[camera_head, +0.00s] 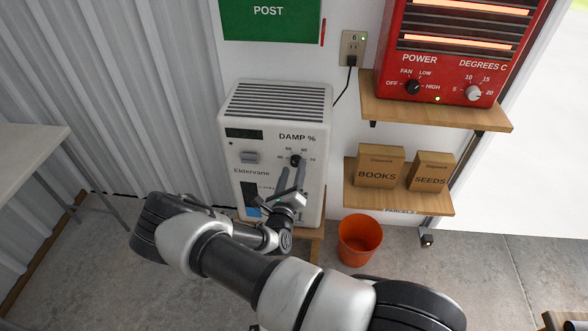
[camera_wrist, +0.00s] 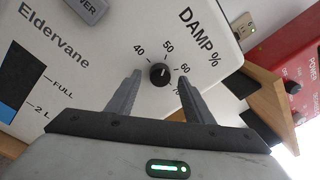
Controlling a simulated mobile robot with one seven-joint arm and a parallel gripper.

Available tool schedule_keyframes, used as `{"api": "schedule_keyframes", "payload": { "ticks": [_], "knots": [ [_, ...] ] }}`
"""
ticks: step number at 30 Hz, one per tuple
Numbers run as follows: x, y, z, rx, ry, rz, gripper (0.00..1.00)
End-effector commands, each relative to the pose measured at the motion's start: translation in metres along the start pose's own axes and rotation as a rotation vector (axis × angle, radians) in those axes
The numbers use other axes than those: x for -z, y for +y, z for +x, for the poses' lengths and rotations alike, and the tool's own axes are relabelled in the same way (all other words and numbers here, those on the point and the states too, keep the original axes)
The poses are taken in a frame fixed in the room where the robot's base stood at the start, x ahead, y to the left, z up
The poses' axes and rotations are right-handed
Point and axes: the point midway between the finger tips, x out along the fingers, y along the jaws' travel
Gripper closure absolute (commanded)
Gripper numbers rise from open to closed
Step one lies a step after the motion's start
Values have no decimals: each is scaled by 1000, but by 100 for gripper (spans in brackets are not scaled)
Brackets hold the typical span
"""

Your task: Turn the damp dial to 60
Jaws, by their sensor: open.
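The damp dial (camera_wrist: 160,73) is a small round black knob on the front of the white Eldervane dehumidifier (camera_head: 277,95). In the wrist view its scale reads 40, 50, 60 and 70, with 70 partly hidden by a finger. A small light mark shows on the knob, but I cannot tell exactly which number it points at. My gripper (camera_wrist: 160,78) is open, with one finger on each side of the dial and a gap on both sides. In the head view the dial (camera_head: 296,161) shows just beyond my fingertips (camera_head: 293,169).
A grey power button (camera_head: 250,157) and a blue water-level window (camera_head: 252,212) are left of the dial. At right, a shelf (camera_head: 430,114) bears a red heater (camera_head: 455,45); a lower shelf (camera_head: 375,201) holds BOOKS and SEEDS boxes. An orange bucket (camera_head: 360,240) stands on the floor.

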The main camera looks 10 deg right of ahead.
Motion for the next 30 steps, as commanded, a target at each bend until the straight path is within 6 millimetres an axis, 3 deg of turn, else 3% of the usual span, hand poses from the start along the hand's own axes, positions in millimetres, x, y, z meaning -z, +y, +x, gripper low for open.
{"api": "schedule_keyframes", "payload": {
  "ticks": [6,14,21,30],
  "knots": [
    [0,0,16,0,1,0,53],
    [0,0,16,0,1,0,53],
    [0,0,16,0,1,0,92],
    [0,-1,16,-1,3,30,94]
  ]
}}
